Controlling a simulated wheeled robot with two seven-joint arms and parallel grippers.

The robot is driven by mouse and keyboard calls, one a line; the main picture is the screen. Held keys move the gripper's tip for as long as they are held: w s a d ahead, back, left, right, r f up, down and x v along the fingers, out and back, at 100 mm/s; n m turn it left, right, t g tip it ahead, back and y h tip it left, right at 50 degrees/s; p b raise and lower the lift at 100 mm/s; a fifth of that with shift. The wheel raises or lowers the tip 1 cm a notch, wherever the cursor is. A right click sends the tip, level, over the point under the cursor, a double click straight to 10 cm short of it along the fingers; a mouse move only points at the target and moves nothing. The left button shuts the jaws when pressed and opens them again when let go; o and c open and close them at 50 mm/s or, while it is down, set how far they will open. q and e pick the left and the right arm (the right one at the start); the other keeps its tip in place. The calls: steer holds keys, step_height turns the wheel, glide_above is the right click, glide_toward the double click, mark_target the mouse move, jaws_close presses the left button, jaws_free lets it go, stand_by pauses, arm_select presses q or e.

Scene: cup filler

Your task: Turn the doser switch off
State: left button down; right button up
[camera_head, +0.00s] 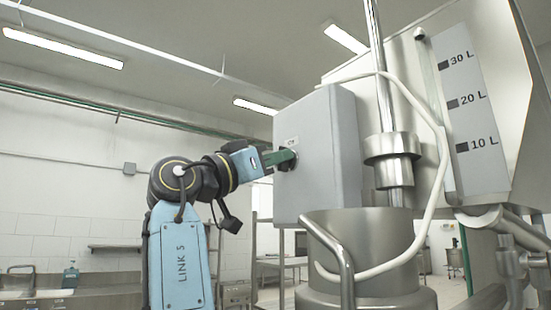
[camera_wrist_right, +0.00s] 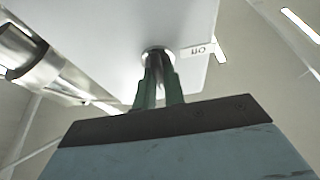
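The doser switch (camera_head: 293,154) sits on the left-hand face of a grey control box (camera_head: 335,150) in the head view. In the right wrist view the switch (camera_wrist_right: 146,53) shows as a pale round ring with a dark knob, partly hidden by my fingers. A small label (camera_wrist_right: 198,50) beside it reads "ON" upside down. My right gripper (camera_head: 284,158) reaches the switch from the left. In the right wrist view its green fingers (camera_wrist_right: 159,72) lie close along both sides of the knob and look shut on it. My left gripper is not in view.
A large steel hopper (camera_head: 490,130) with litre marks stands at the right. A steel pipe (camera_head: 380,70) and a white hose (camera_head: 438,165) run beside the box. A cylindrical steel vessel (camera_head: 375,245) with a handle (camera_head: 335,250) stands below. Open space lies left of the box.

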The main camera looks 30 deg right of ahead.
steer(key=shift+n, duration=0.3)
jaws_close()
steer(key=shift+n+t+y+p, duration=0.95)
steer(key=shift+n+t+y, duration=0.15)
steer(key=shift+n, duration=2.55)
steer(key=shift+n+t+y+p, duration=0.95)
steer(key=shift+n+t+y, duration=0.15)
steer(key=shift+n, duration=2.5)
steer(key=shift+n+t+y+p, duration=0.95)
steer(key=shift+n+t+y, duration=0.15)
steer(key=shift+n, duration=2.55)
steer(key=o, duration=0.7)
jaws_free()
steer(key=shift+s, duration=0.1)
